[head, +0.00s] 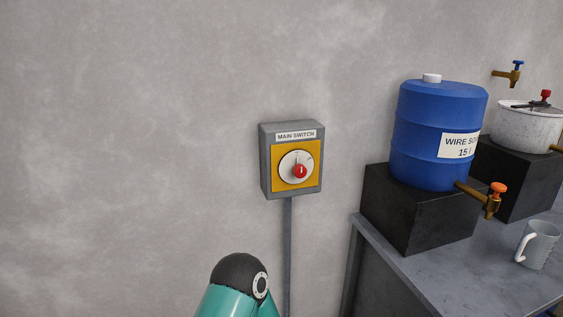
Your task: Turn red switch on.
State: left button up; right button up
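The red switch (300,171) is a red knob on a white round dial with a yellow plate behind it. It sits on a grey box labelled "MAIN SWITCH" (265,165) on the wall. The dial markings are too small to read. A teal and black part of one of my arms shows at the bottom, below and left of the box, apart from it. Neither gripper is in view.
A grey conduit (287,250) runs down from the box. At right, a grey table (430,280) holds a blue barrel (415,120) with a tap on a black block, a speckled pot (520,130) and a mug (541,246). The wall left of the box is bare.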

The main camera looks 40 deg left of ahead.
aim_at(299, 170)
jog(key=u, duration=0.35)
jog(key=i, duration=0.8)
jog(key=u, duration=0.55)
jog(key=k, duration=0.8)
jog(key=u, duration=0.2)
jog(key=i, duration=1.15)
jog(key=u, duration=0.1)
